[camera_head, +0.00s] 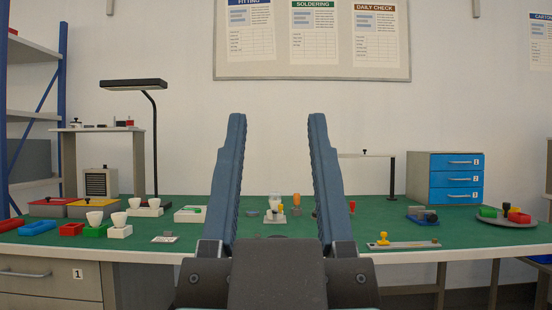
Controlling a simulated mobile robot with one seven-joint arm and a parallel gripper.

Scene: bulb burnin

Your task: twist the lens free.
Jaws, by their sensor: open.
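My gripper (277,118) is in the foreground with its two long blue fingers upright and wide apart, empty. Beyond it is the green-topped bench (180,237). Between the fingers, small items stand on the bench: a pale clear-looking piece (275,200) on a light base, an orange-topped piece (296,200) and a yellow one (281,208). I cannot tell which thing is the lens; it may be among these or partly hidden by my fingers. White cup-shaped pieces (94,218) stand on blocks at the left, well apart from my gripper.
A black desk lamp (154,130) rises at the left. A blue drawer cabinet (455,180) stands at the back right. A flat plate (405,245) with a yellow knob lies front right. A round tray (488,217) holds coloured pieces.

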